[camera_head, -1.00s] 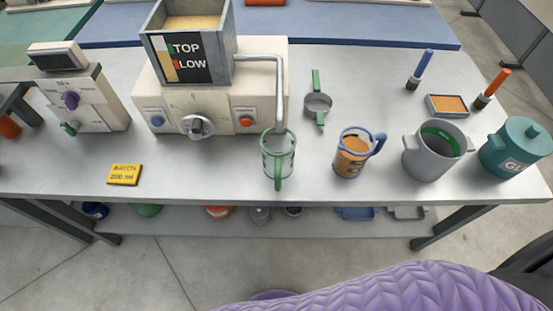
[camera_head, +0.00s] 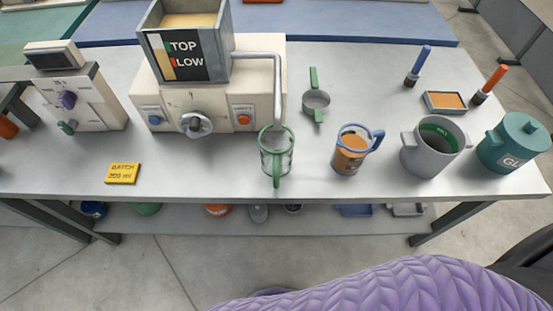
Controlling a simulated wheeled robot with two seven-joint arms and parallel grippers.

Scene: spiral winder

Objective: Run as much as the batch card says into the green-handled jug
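The green-handled jug (camera_head: 276,152) is clear with a green rim and stands on the table beneath the end of the bent metal spout (camera_head: 278,88). Its handle faces me, and I see no fill in it. The spout comes from a cream machine (camera_head: 220,105) with a blue button (camera_head: 155,120), a round grey knob (camera_head: 195,124) and a red button (camera_head: 243,119). The yellow batch card (camera_head: 122,173) appears to read 200 ml. Neither gripper is in view.
A blue-handled jug (camera_head: 350,150) with orange-brown contents stands to the right. Beyond it are a grey pot (camera_head: 428,155) and a lidded teal canister (camera_head: 513,145). A strainer-like cup (camera_head: 315,102) lies behind. A scale-like device (camera_head: 75,95) stands left. The table front between card and green jug is clear.

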